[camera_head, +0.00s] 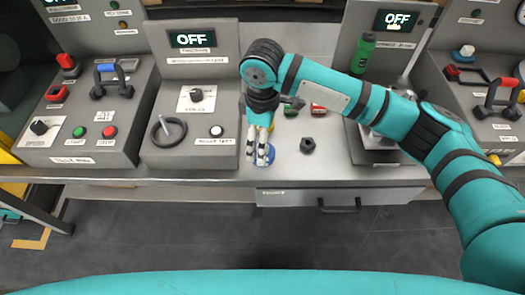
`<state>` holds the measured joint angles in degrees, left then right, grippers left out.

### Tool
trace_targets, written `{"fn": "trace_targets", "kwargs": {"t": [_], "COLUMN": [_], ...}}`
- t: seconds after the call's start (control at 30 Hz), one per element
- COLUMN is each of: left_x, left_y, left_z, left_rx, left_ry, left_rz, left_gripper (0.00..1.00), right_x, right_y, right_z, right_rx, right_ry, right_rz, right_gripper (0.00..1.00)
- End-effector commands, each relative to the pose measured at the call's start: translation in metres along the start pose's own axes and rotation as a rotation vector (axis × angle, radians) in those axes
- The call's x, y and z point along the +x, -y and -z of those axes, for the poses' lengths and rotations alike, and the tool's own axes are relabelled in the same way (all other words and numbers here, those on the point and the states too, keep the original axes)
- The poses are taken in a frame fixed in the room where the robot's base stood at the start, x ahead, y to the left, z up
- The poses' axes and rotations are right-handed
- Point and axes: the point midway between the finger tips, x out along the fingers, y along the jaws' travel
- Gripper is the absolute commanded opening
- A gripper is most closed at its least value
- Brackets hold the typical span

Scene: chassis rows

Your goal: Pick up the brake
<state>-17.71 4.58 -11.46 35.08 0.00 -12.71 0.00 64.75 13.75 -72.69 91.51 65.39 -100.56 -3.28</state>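No part is clearly labelled as the brake, so I cannot tell which one it is. A small dark nut-like part (307,145) lies to the right of the gripper. A red part (318,108) and a green part (291,110) sit farther back, partly hidden by my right arm. My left gripper is not in view.
Grey control panels with OFF displays (193,39) stand on both sides. A green bottle (363,53) stands behind my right arm. A drawer with a dark handle (339,205) is below the worktop. Bare worktop lies right of the nut-like part.

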Motion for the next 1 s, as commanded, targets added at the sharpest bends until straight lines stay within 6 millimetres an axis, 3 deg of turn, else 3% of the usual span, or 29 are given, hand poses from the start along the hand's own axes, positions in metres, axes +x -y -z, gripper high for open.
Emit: {"fn": "trace_targets", "kwargs": {"t": [0.23,0.5,0.77,1.0], "left_x": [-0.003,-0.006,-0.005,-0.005], "left_y": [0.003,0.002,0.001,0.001], "left_z": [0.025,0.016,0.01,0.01], "left_rx": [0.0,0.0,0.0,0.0], "left_ry": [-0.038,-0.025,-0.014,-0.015], "left_rz": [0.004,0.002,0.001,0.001], "left_gripper": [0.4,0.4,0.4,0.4], "right_x": [0.02,0.055,0.058,0.058], "right_y": [0.0,0.0,0.0,0.0], "right_z": [-0.001,0.0,0.0,0.0], "right_rx": [0.0,0.0,-0.001,-0.001], "right_ry": [0.002,0.0,0.0,0.0], "right_rz": [0.002,0.0,-0.001,-0.001], "right_gripper": [0.88,0.88,0.88,0.57]}}
